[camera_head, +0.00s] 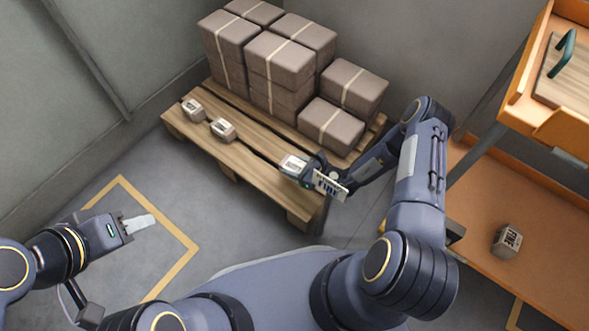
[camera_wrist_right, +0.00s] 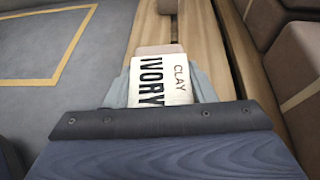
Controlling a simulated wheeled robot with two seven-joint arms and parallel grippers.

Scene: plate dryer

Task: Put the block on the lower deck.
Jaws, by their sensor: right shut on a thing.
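My right gripper (camera_head: 296,169) is shut on a block (camera_head: 292,163) above the front right part of the pallet (camera_head: 255,180). In the right wrist view the block (camera_wrist_right: 164,80) sits between the fingers, and its white label reads "IVORY CLAY". Whether it touches the pallet I cannot tell. The lower deck (camera_head: 475,200) is the brown shelf of an orange rack at right; one block (camera_head: 507,241) with a dark-lettered label lies on it. My left gripper (camera_head: 138,224) is over the floor at left, apart from everything; its finger gap cannot be made out.
Two more labelled blocks (camera_head: 193,109) (camera_head: 222,129) lie on the pallet's front left, before stacked brown cartons (camera_head: 280,60). The rack's upper deck (camera_head: 540,118) holds a board with a green handle (camera_head: 563,52) above the lower deck. A white lettered plate (camera_head: 330,187) shows beside my right gripper.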

